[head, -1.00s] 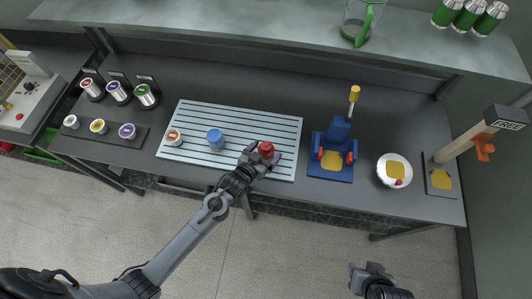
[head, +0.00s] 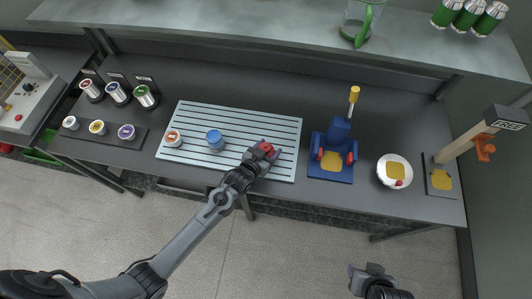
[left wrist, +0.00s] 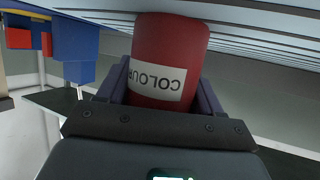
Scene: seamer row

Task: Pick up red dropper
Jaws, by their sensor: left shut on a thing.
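The red dropper (head: 267,147) is a red cylinder at the right part of the light slatted tray (head: 240,118). In the left wrist view the red dropper (left wrist: 168,60) fills the space between the fingers and carries a white label reading "COLOUR", upside down. My left gripper (head: 263,152) is shut on it; whether its base touches the slats cannot be told. My right gripper (head: 362,272) is at the bottom right, away from the table; its fingers are too small to read.
On the tray are a blue container (head: 215,139) and a white-and-orange one (head: 173,138). A blue press (head: 338,135) with red handles stands to the right, near a white bowl (head: 394,160). A grey shelf (head: 250,22) runs along the back.

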